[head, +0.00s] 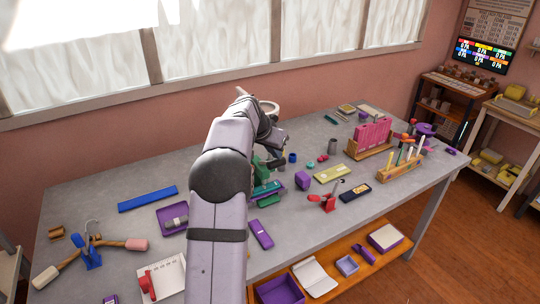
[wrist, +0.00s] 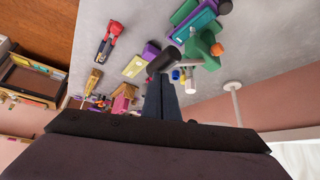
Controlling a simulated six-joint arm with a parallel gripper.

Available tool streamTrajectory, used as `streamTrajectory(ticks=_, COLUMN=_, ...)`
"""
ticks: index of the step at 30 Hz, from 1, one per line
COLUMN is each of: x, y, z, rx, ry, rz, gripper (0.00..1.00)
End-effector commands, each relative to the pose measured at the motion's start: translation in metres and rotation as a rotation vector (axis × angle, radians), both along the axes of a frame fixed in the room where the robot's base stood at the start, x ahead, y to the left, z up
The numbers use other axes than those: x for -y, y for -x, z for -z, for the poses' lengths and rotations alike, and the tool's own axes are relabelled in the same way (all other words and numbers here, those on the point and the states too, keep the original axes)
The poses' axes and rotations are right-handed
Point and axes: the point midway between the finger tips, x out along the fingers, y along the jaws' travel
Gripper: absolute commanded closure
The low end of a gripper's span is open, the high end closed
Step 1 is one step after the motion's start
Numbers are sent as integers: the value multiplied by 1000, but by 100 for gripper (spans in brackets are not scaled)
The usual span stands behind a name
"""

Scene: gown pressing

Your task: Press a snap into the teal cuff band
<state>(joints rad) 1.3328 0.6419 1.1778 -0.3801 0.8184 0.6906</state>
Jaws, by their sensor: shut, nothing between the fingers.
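A green press (head: 262,166) stands near the middle of the table, partly hidden by my arm. The teal cuff band (head: 267,188) lies at its front. In the wrist view the band (wrist: 193,27) lies flat along the press (wrist: 203,47), beside a purple piece. A dark rounded handle (wrist: 163,60) on a thin rod extends from the press. My gripper (wrist: 161,80) is shut and empty, its fingertips close to this handle; I cannot tell if they touch. In the head view my arm hides the fingertips. No snap can be made out.
A purple block (head: 302,180), a yellow-green card (head: 331,173) and a red stand with a hook (head: 327,198) are right of the press. A purple tray (head: 164,213) and a blue strip (head: 147,199) are left. A pink rack (head: 370,140) stands farther right.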

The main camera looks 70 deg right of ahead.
Motion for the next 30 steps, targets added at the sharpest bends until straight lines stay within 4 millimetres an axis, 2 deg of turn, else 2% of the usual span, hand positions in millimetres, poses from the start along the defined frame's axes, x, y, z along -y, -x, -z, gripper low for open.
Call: streamTrajectory(ticks=30, x=3, y=-3, z=-14, rx=0, ry=-1, rz=-1, gripper=100)
